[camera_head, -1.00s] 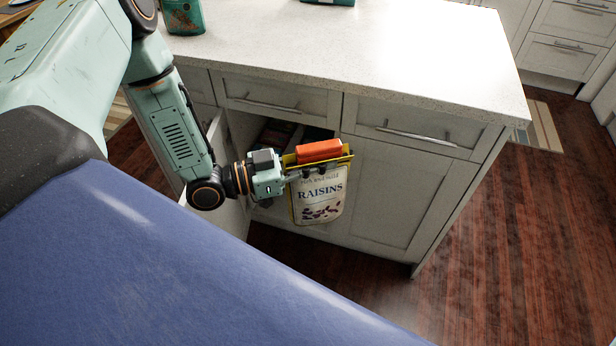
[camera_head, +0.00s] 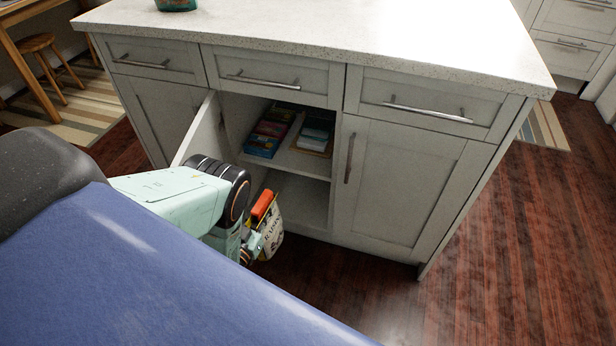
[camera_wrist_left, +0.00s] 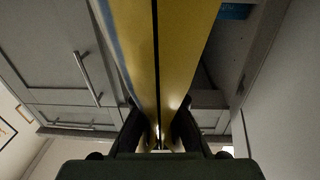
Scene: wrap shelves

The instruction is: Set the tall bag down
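The tall bag is a raisins bag (camera_head: 272,237) with a yellow edge and an orange piece (camera_head: 262,205) at its top. It hangs tilted in front of the open cabinet. My left gripper (camera_head: 258,242) is at the bag, partly hidden behind my own arm. In the left wrist view, the two dark fingers of my left gripper (camera_wrist_left: 159,125) are closed on either side of the yellow bag (camera_wrist_left: 181,50). My right gripper is not in view.
The open cabinet has an upper shelf (camera_head: 300,162) with several boxes on it and a lower shelf (camera_head: 303,200) whose visible part is bare. An open door (camera_head: 200,132) stands at its left. The pale countertop (camera_head: 330,35) is above.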

